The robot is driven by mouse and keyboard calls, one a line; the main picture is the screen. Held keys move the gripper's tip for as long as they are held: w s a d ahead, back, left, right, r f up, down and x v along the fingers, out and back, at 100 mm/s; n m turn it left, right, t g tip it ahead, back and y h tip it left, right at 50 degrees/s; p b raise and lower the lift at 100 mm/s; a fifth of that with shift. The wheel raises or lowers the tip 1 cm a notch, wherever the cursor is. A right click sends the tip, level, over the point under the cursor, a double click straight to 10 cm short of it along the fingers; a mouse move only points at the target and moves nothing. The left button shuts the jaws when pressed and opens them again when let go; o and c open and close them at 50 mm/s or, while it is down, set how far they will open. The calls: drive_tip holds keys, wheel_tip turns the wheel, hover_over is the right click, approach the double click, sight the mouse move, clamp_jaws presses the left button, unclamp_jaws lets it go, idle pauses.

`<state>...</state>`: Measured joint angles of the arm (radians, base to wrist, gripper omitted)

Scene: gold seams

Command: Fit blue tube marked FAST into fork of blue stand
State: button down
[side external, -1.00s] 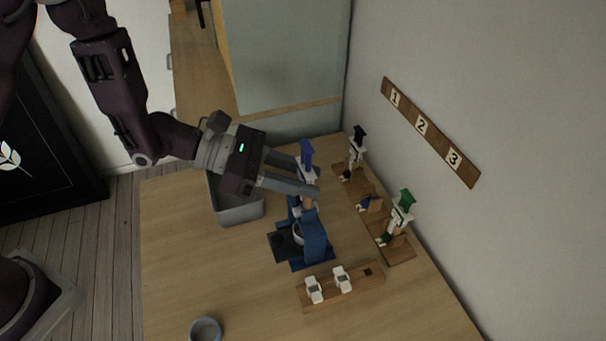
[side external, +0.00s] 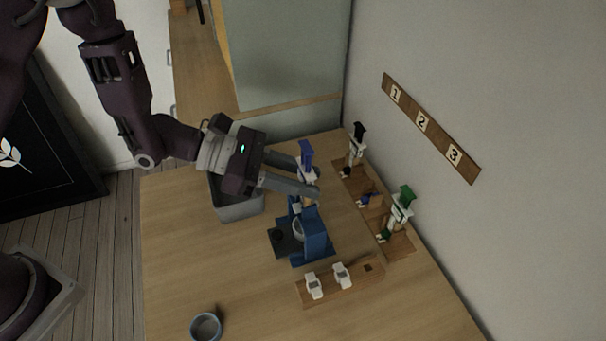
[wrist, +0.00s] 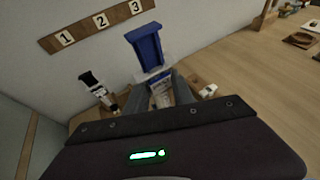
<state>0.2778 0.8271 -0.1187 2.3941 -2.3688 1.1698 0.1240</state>
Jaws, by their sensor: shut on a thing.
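My gripper (side external: 312,180) is shut on the blue tube (side external: 306,155), a blue-topped piece with a white lower body. It is held upright above the blue stand (side external: 318,240). In the wrist view the blue tube (wrist: 147,47) rises between my fingers (wrist: 164,92), its lower end hidden behind my gripper. The stand has a dark base plate and an upright blue body with a pale round part. The tube's lower end is close over the stand's top; I cannot tell whether they touch. The FAST marking is not readable.
A wooden rack (side external: 400,244) at the wall holds a black-topped piece (side external: 357,142) and a green-topped piece (side external: 402,205). A grey bin (side external: 240,208) stands behind my gripper. A wooden block (side external: 327,293) with two white pieces is in front of the stand. A grey cup (side external: 206,326) is front left.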

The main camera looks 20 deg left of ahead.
drive_tip(key=shift+f, duration=0.25)
idle(0.4)
drive_tip(key=c, duration=1)
unclamp_jaws()
drive_tip(key=shift+f, duration=0.2)
drive_tip(key=shift+o, duration=0.6)
